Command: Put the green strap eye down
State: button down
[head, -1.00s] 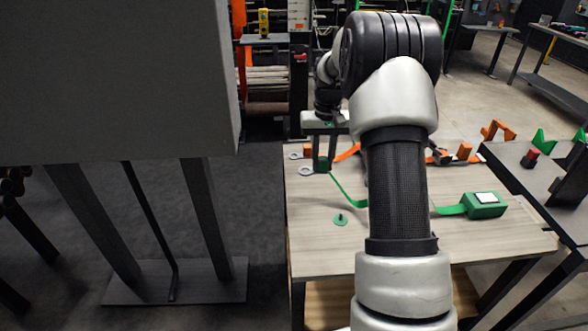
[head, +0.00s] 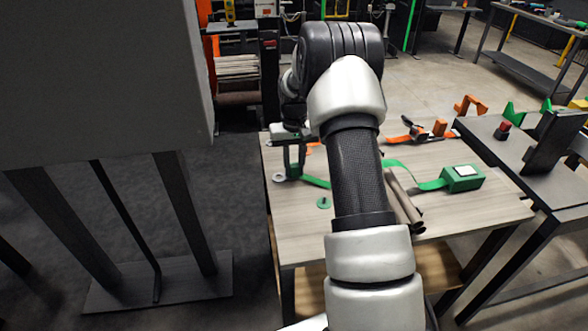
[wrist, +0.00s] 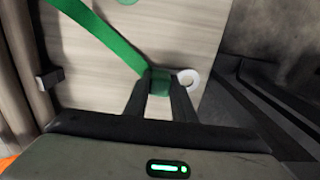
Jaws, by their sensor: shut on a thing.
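The green strap eye (wrist: 160,82) is a small green block at the end of a green strap. In the wrist view it sits between the two dark fingertips of my gripper (wrist: 160,98), which is shut on it. In the head view my gripper (head: 293,168) holds it at the far left part of the wooden table (head: 300,228). Whether it touches the tabletop I cannot tell. The green strap (wrist: 108,34) runs from it across the table, partly hidden by my arm, to a green box (head: 462,178) with a white top.
A white ring (wrist: 189,76) lies close beside the eye. A green disc (head: 324,203) with a knob lies nearer. Brown rods (head: 404,205) lie right of my arm. An orange ratchet strap (head: 415,130) lies at the back. A dark table (head: 500,150) adjoins on the right.

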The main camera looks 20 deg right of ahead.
jog(key=shift+f, duration=0.25)
jog(key=c, duration=1.5)
grip_release()
